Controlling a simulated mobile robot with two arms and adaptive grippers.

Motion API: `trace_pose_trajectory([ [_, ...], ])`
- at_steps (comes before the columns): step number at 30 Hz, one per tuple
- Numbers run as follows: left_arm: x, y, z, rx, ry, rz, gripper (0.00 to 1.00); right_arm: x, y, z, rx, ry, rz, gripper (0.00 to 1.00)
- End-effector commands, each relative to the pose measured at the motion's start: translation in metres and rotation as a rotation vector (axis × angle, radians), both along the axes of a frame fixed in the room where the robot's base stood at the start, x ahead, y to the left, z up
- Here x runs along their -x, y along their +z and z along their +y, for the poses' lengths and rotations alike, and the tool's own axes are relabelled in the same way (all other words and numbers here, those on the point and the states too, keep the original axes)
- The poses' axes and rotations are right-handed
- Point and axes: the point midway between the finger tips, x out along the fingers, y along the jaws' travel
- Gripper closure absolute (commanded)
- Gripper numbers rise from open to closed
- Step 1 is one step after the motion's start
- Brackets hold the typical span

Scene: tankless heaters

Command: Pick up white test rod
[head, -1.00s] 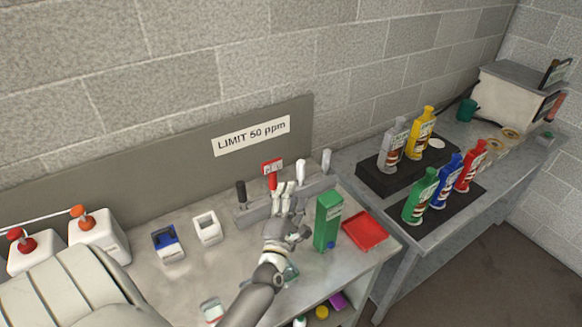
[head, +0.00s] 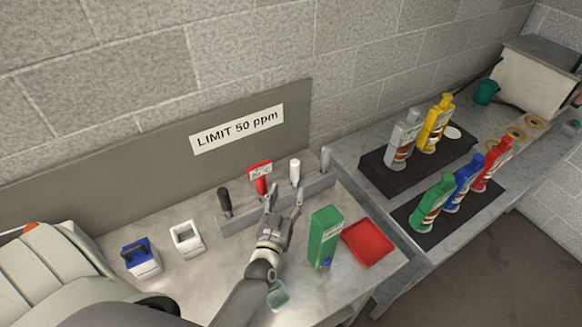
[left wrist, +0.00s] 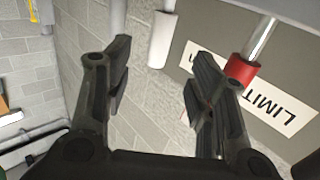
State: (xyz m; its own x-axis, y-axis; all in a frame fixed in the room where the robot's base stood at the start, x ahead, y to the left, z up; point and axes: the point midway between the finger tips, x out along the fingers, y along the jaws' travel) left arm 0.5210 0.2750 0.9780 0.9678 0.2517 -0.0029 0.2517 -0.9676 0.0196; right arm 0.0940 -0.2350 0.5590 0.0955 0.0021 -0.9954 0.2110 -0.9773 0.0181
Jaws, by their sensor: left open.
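The white test rod (head: 295,172) stands upright in a grey rack (head: 240,218) against the back panel. A black-gripped rod (head: 224,201), a red-topped rod (head: 261,180) and a grey rod (head: 325,158) stand in the same rack. My left gripper (head: 284,196) is open and empty just in front of the rack, near the white rod. In the left wrist view the white rod (left wrist: 162,40) shows beyond the gap between the open fingers (left wrist: 160,85), and the red rod (left wrist: 241,70) shows beside one finger. My right gripper is not in view.
A green box (head: 324,237) and a red tray (head: 368,243) stand right of my left gripper. Blue-and-white (head: 141,258) and white (head: 187,239) devices stand to the left. Several bottles stand on black mats (head: 455,215) on the right-hand bench.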

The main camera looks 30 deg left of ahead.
Motion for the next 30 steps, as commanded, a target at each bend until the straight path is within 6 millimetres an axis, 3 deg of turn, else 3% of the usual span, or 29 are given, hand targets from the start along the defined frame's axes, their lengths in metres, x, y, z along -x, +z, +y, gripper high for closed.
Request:
trace_pose_trajectory([
  [12,-0.050,-0.003,0.012,-0.019,-0.001,0.006,0.48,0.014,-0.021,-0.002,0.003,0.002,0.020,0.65],
  [17,-0.059,-0.004,0.015,-0.020,-0.001,0.004,0.48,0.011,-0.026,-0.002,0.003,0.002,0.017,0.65],
  [23,-0.084,-0.011,0.022,-0.018,0.000,0.003,0.48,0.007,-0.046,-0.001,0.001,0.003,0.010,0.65],
  [30,-0.103,-0.008,0.027,-0.018,0.000,0.006,0.48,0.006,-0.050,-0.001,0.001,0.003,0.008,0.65],
])
